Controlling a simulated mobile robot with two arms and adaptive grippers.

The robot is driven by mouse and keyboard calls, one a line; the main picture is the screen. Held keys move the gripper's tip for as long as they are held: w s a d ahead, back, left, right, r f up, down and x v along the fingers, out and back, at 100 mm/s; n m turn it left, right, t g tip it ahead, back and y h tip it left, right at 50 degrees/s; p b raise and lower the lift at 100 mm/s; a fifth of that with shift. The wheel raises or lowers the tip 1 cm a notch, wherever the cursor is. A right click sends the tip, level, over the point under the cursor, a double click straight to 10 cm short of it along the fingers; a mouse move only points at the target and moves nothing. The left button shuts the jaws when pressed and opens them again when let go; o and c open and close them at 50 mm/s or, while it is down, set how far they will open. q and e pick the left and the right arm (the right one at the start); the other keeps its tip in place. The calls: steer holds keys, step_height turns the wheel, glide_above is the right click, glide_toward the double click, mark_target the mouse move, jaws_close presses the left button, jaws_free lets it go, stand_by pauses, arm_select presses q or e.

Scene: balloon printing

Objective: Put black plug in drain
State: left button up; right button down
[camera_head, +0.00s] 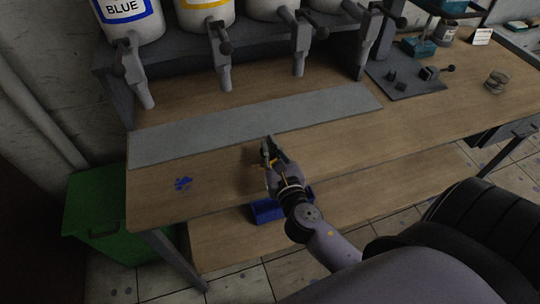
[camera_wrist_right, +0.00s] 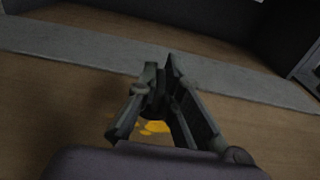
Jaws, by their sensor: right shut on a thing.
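My right gripper (camera_head: 268,146) is over the front part of the wooden bench, just in front of the grey strip. In the right wrist view its fingers (camera_wrist_right: 160,75) are closed around a small dark thing (camera_wrist_right: 158,104), which looks like the black plug. The fingers hide most of it, and its exact shape is unclear. I cannot make out a drain for certain in either view. My left gripper is not in view.
The wooden bench (camera_head: 222,182) has a flat grey strip (camera_head: 230,122) along it. Several paint containers with taps, one labelled BLUE (camera_head: 128,15), stand behind. A green bin (camera_head: 95,215) is left, and a blue tray (camera_head: 267,211) lies below.

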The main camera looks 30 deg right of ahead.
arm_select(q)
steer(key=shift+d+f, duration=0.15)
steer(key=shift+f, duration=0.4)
arm_select(e)
steer(key=shift+f, duration=1.1)
steer(key=shift+f+b, duration=0.15)
steer(key=shift+b, duration=0.15)
steer(key=c, duration=1.8)
jaws_free()
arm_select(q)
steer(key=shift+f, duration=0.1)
arm_select(e)
steer(key=shift+o, duration=0.2)
steer(key=shift+s, duration=0.15)
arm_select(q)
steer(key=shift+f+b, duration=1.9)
arm_select(e)
steer(key=v, duration=1.1)
steer(key=shift+s+r, duration=0.2)
steer(key=shift+s, duration=0.15)
